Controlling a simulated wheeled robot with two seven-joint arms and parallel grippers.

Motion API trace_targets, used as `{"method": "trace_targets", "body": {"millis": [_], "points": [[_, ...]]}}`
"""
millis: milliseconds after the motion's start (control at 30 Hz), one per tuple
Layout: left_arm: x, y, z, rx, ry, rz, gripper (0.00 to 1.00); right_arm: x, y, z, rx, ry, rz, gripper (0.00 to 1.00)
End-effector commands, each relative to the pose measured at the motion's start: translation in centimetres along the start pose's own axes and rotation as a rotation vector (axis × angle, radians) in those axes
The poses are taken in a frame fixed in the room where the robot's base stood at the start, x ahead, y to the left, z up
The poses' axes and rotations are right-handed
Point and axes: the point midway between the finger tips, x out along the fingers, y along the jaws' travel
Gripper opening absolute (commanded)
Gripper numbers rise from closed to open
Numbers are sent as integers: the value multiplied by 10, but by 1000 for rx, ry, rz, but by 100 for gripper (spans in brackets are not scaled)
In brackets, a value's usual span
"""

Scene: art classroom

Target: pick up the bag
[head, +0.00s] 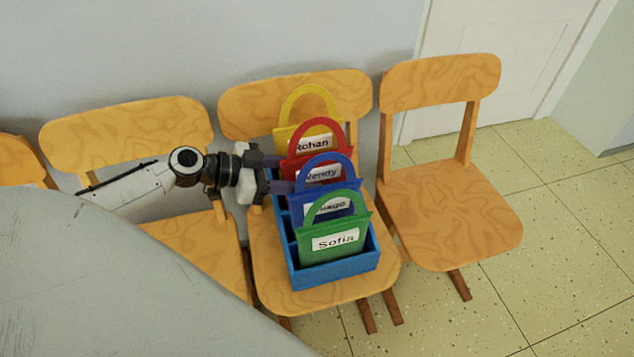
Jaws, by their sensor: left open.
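Several named bags stand upright in a row in a blue divided box (335,272) on the middle chair. From back to front they are a yellow bag (283,133) labelled Rohan, a red bag (340,157) labelled Wendy, a blue bag (348,190) with a partly covered label, and a green bag (334,255) labelled Sofia. Each has an arched handle. My left gripper (284,174) is open at the left side of the row, level with the red bag. Its fingers point right and their tips are close to the bags; contact is unclear. My right gripper is out of view.
The box stands on the middle wooden chair (262,288). An empty chair (450,215) is at the right and another (130,130) at the left. A grey table top (90,290) fills the lower left. A wall is behind; tiled floor is open at right.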

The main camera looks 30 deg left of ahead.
Motion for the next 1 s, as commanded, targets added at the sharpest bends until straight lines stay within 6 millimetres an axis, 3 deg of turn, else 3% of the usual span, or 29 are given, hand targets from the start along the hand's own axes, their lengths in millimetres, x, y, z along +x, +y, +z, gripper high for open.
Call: {"method": "trace_targets", "body": {"millis": [200,500,767,1000], "points": [[27,-1,-1,1,2,-2,44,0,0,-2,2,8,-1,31],[31,0,0,0,0,-1,44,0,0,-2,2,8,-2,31],[31,0,0,1,0,-1,2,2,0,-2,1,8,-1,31],[30,0,-1,1,1,-1,0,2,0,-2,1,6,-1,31]]}}
